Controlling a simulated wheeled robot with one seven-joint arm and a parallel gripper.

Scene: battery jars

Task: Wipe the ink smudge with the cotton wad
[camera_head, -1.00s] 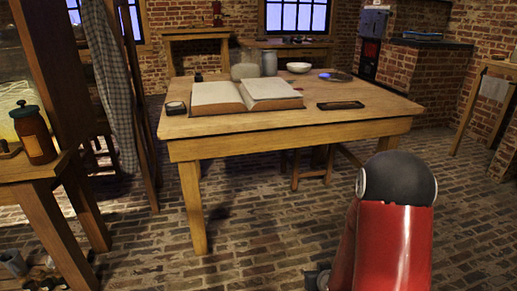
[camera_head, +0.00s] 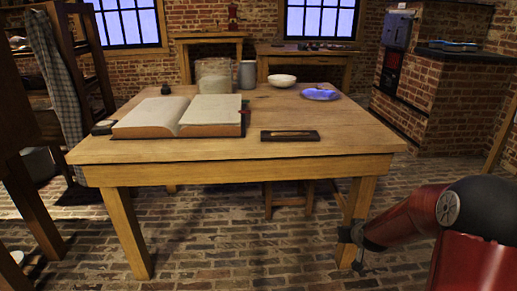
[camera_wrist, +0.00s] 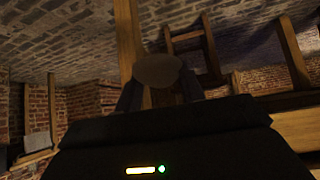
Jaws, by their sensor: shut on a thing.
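My gripper (camera_head: 355,240) is low in front of the table's right front leg. In the wrist view my gripper (camera_wrist: 160,95) is shut on a rounded, dull grey-brown wad (camera_wrist: 158,70), which looks like the cotton wad. The wad cannot be made out in the head view. I cannot make out an ink smudge for certain. A blue patch shows on the round plate (camera_head: 321,93) at the table's back right, but I cannot tell whether it is ink or window glare.
The wooden table (camera_head: 350,135) bears an open book (camera_head: 180,118), a dark tray (camera_head: 290,136), a white bowl (camera_head: 282,80), a grey mug (camera_head: 247,74) and a small inkwell (camera_head: 166,89). Its right front top is clear. A stool (camera_head: 290,198) stands under it.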

